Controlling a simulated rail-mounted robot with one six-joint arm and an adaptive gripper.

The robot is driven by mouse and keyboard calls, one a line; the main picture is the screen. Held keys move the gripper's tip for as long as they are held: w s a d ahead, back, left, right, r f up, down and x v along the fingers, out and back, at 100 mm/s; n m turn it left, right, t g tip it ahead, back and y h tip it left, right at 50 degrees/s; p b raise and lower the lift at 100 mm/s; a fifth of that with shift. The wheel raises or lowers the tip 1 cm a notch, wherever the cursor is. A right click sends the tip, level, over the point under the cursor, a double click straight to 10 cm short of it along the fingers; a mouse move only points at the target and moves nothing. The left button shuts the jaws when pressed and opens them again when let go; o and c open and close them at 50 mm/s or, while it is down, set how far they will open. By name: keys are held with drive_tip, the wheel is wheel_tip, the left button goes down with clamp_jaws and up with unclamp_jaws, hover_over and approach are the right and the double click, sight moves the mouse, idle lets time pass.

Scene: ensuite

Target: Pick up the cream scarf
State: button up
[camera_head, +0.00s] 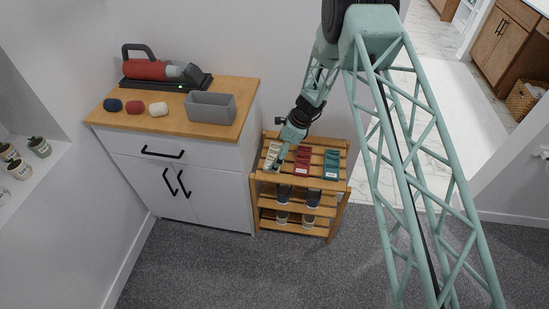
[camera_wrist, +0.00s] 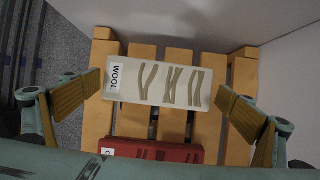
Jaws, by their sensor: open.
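The cream scarf (camera_head: 272,157) lies flat at the left end of the rack's top shelf in the head view. In the wrist view the cream scarf (camera_wrist: 150,84) is a flat cream block with a WOOL label at its left end and brown strand-like marks. My gripper (camera_head: 281,161) points down at it. In the wrist view my gripper (camera_wrist: 159,89) is open, with one finger off each short end of the scarf and nothing held. I cannot tell how far above the shelf the fingertips are.
A red block (camera_head: 302,161) and a green block (camera_head: 331,164) lie to the right on the slatted rack (camera_head: 258,177). Shoes or cups sit on lower shelves. A cabinet (camera_head: 187,125) stands at left with a grey bin (camera_head: 210,107) and navy, red and cream rolls.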

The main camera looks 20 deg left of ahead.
sight(272, 155)
drive_tip(key=c, duration=0.5)
drive_tip(key=shift+r, duration=0.15)
drive_tip(key=shift+r+p, duration=0.55)
drive_tip(key=shift+r, duration=0.95)
drive_tip(key=shift+s+d+r, duration=0.15)
drive_tip(key=shift+d+r, duration=0.05)
drive_tip(key=s+d, duration=0.3)
drive_tip(key=d, duration=0.1)
drive_tip(key=s+d+r, duration=0.1)
drive_tip(key=s+d, duration=0.2)
drive_tip(key=d, duration=0.1)
drive_tip(key=s+d, duration=0.3)
drive_tip(key=d, duration=0.1)
drive_tip(key=shift+s+d+r, duration=0.1)
drive_tip(key=shift+s+r, duration=0.05)
drive_tip(key=shift+s, duration=0.15)
